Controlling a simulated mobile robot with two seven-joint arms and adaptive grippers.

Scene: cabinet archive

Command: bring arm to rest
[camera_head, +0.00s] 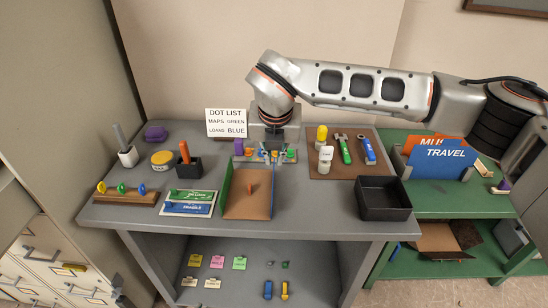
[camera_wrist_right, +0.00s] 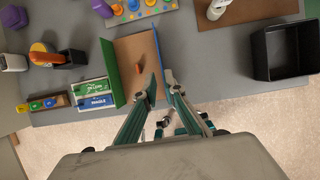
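My right arm (camera_head: 345,85) reaches in from the right in the head view, bent downward at the wrist. My right gripper (camera_head: 275,156) points down over the back of the grey table (camera_head: 330,215). In the right wrist view its two fingers (camera_wrist_right: 160,80) have a narrow gap between them, with nothing held in it. Below and beyond the fingertips lies a brown tray-like folder (camera_head: 248,207) with a green left side; it also shows in the wrist view (camera_wrist_right: 135,55). A small orange-brown piece (camera_head: 249,188) is on it. My left gripper is out of view.
A sign (camera_head: 226,122) stands behind, near the wrist. A black bin (camera_head: 384,198) and a brown mat (camera_head: 325,168) with tools are at right. Stamps, a pegged block (camera_head: 126,193) and label plates (camera_head: 188,202) are at left. A green shelf (camera_head: 440,205) with folders stands further right.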

